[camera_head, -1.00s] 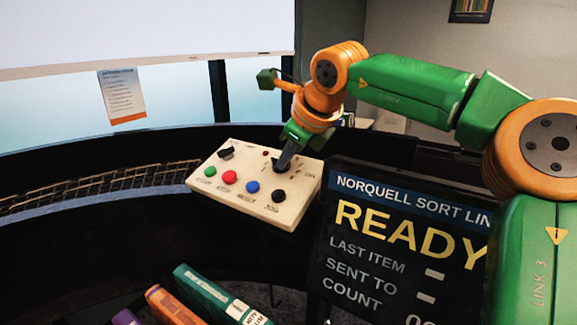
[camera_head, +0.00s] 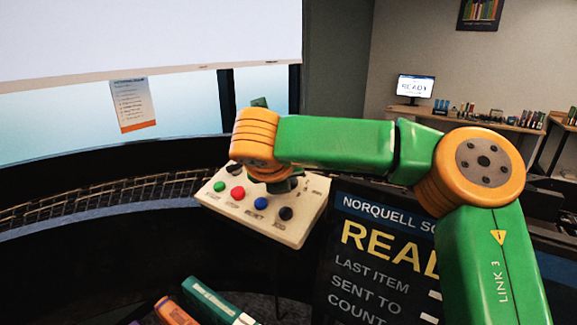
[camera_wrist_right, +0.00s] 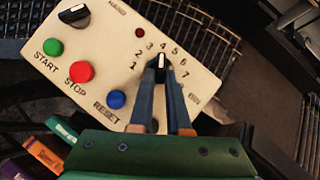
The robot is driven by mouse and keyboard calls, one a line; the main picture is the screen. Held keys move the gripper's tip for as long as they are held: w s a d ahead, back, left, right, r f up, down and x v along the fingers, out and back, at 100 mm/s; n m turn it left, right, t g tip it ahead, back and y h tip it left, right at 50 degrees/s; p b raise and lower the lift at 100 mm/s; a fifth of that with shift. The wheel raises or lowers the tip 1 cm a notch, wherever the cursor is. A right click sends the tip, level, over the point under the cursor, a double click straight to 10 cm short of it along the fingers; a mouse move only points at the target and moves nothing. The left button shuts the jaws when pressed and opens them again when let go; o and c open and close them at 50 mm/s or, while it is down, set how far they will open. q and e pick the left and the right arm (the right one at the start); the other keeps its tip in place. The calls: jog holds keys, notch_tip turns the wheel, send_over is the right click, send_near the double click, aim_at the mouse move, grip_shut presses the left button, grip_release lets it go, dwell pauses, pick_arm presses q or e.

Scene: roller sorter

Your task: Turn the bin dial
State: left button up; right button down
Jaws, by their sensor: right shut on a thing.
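The pale control panel (camera_head: 307,205) stands in the middle of the head view. In the right wrist view the bin dial (camera_wrist_right: 160,64) is a black knob with a white line, ringed by printed numbers on the panel (camera_wrist_right: 115,50). The white line points up, close to the 4. My right gripper (camera_wrist_right: 159,76) comes from below with its two fingers on either side of the knob, shut on it. In the head view my right wrist hides the dial and the fingertips. My left gripper is in neither view.
Green (camera_wrist_right: 53,47), red (camera_wrist_right: 81,71) and blue (camera_wrist_right: 116,99) buttons lie left of the dial. Another black knob (camera_wrist_right: 74,15) is at the panel's upper left. A display (camera_head: 375,245) reading READY stands right of the panel. Books (camera_head: 212,300) lie in front.

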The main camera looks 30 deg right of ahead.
jog(key=m+p, duration=0.1)
jog(key=m+g+h+p, duration=0.1)
jog(key=shift+w+a+m+p, duration=0.15)
jog(key=shift+a+m+p, duration=0.05)
jog(key=shift+m+p, duration=0.15)
jog(key=shift+f+m+g+h+p, duration=0.2)
jog(key=shift+m+g+h+p, duration=0.1)
jog(key=shift+m+p, duration=0.15)
jog(key=c, duration=0.9)
grip_release()
jog(key=shift+a, duration=0.1)
jog(key=shift+w, duration=0.1)
